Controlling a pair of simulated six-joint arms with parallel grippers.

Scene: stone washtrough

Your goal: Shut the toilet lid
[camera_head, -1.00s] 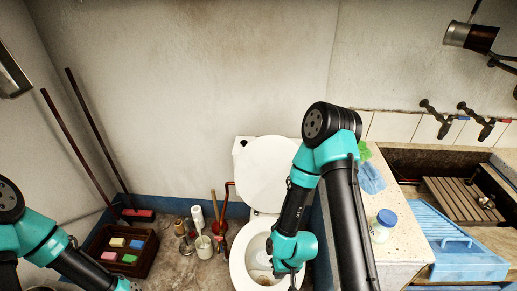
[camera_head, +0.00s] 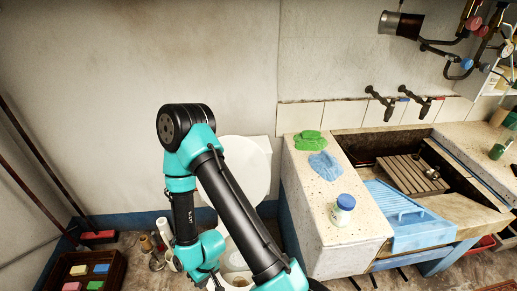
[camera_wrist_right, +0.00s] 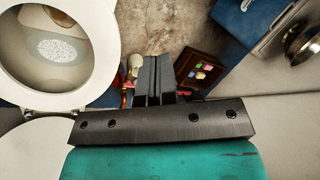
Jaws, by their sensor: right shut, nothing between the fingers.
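The white toilet lid (camera_head: 250,165) stands raised at the back of the toilet in the head view, its left part hidden by my right arm. The toilet bowl (camera_head: 236,262) is open below it and largely covered by my arm. In the wrist view the bowl's seat ring (camera_wrist_right: 104,62) is at upper left, and part of the white lid (camera_wrist_right: 30,152) shows beyond the hinge at lower left. My left gripper is out of view.
A stone counter (camera_head: 315,205) with a green cloth (camera_head: 308,140), a blue cloth (camera_head: 325,166) and a blue-capped jar (camera_head: 343,209) stands right of the toilet. A crate (camera_head: 88,272) of coloured blocks is at lower left. Broom handles (camera_head: 38,150) lean on the wall.

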